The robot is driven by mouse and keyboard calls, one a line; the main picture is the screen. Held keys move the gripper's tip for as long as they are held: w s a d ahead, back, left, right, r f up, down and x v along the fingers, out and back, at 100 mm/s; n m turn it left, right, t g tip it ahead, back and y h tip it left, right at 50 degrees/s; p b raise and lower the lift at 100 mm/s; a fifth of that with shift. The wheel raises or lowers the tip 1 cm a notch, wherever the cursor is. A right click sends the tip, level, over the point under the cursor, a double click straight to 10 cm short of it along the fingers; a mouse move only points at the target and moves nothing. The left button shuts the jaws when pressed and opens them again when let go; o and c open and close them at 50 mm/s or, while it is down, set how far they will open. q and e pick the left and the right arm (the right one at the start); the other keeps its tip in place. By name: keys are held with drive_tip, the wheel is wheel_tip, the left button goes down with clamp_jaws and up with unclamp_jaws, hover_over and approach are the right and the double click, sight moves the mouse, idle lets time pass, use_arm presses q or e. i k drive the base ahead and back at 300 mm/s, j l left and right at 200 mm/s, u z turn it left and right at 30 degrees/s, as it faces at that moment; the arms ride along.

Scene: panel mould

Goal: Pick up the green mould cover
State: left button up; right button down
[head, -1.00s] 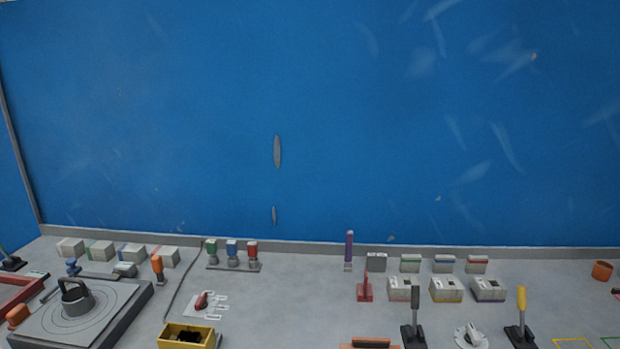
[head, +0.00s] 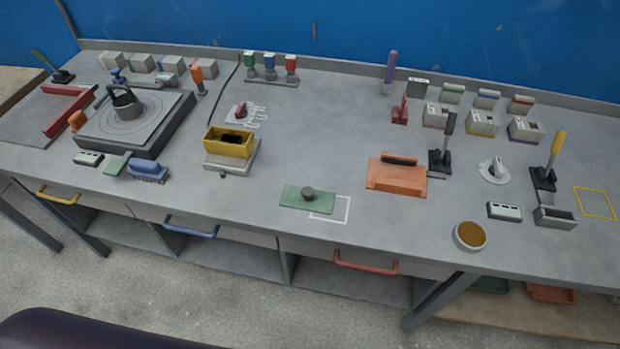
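Neither of my grippers shows in the head view.
Left of the cover stands a yellow box (head: 229,143) on a grey stand. Right of it are an orange block (head: 397,175) with a dark handle and a round brown-filled dish (head: 470,236). Drawers with coloured handles, such as the red handle (head: 366,266), line the front.

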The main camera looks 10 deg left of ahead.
sight(307, 199)
drive_tip(key=j+z, duration=0.35)
drive_tip(key=k+j+z, duration=0.1)
drive_tip(key=j+z, duration=0.25)
drive_tip(key=j, duration=0.1)
